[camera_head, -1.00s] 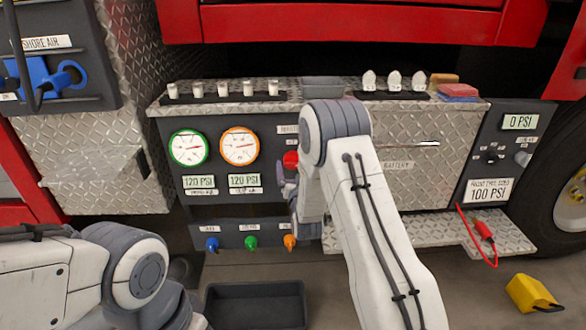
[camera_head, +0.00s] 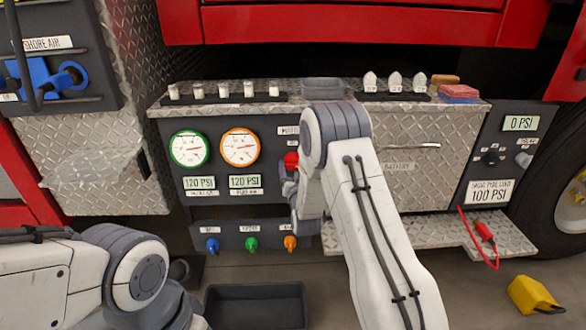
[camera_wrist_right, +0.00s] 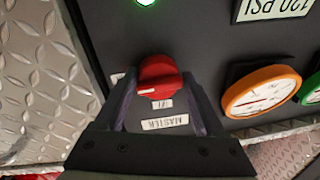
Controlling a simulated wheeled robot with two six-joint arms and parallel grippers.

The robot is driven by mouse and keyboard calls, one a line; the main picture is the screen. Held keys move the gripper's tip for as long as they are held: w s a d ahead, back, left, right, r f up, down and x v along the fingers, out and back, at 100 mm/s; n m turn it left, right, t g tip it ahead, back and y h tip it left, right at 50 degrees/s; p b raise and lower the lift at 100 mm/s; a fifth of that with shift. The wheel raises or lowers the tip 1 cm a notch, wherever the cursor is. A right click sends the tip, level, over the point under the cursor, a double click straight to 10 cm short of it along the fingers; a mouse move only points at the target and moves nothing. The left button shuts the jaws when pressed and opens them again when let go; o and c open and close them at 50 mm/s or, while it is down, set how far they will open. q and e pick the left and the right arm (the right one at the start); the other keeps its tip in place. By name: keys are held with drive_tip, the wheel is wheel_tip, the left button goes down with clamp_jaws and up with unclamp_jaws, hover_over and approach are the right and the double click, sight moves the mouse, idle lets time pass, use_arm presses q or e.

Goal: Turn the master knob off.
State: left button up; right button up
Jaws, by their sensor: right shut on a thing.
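The red master knob (camera_head: 291,159) sits on the dark panel to the right of the two gauges, partly hidden by my right gripper (camera_head: 288,179). In the right wrist view the red knob (camera_wrist_right: 160,76) is between the two fingers of my right gripper (camera_wrist_right: 163,92), which is shut on it. The white MASTER label (camera_wrist_right: 165,122) and smaller labels beside the knob show there too; the small ones are too blurred to read. My left arm enters at the lower left of the head view, but its gripper is not visible.
A green-rimmed gauge (camera_head: 188,148) and an orange-rimmed gauge (camera_head: 240,147) are left of the knob. Below are blue (camera_head: 213,246), green (camera_head: 251,244) and orange (camera_head: 290,243) valves. A black bin (camera_head: 255,304) stands on the floor. A metal step (camera_head: 440,232) juts out at right.

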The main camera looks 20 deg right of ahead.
drive_tip(key=n, duration=0.4)
drive_tip(key=shift+d, duration=0.2)
drive_tip(key=n, duration=0.4)
drive_tip(key=shift+d+r+n+g+h, duration=0.1)
drive_tip(key=shift+n+g+h, duration=0.2)
drive_tip(key=n+p, duration=0.1)
drive_tip(key=n, duration=0.3)
drive_tip(key=shift+r, duration=0.15)
drive_tip(key=shift+d+r+n+g+h+p, duration=0.15)
drive_tip(key=shift+n+h+p, duration=0.1)
drive_tip(key=shift+n, duration=0.65)
drive_tip(key=shift+a+n+g+h+p, duration=0.15)
drive_tip(key=shift+n+h+p, duration=0.1)
drive_tip(key=shift+n, duration=0.65)
drive_tip(key=o, duration=1.3)
drive_tip(key=shift+r, duration=0.1)
drive_tip(key=shift+n, duration=0.3)
drive_tip(key=shift+s, duration=0.1)
